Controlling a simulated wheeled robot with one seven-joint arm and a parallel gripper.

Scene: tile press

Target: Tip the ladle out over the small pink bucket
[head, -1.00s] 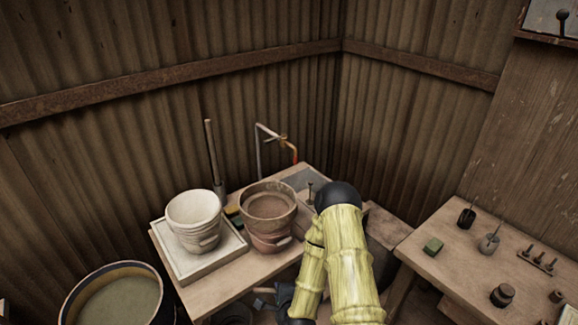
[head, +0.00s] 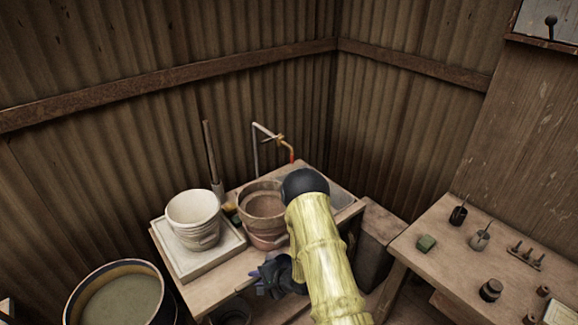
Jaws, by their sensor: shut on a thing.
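A pinkish-brown bucket (head: 262,222) stands upright on the wooden bench in the head view, the nearest match to the small pink bucket. Its open mouth faces up and its right side is close behind my arm in the picture. My gripper (head: 268,279) is low at the bench's front edge, below the bucket in the picture and apart from it. It is shut, but its fingers are small and dark. The ladle cannot be made out clearly; what is in the jaws is mostly hidden.
A whitish bucket (head: 193,220) stands on a pale square tray (head: 178,262) to the left. A large tub of murky liquid (head: 120,300) is at lower left. A bent tap pipe (head: 266,132) rises behind. A right-hand table (head: 455,262) holds small tools. Corrugated walls enclose the corner.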

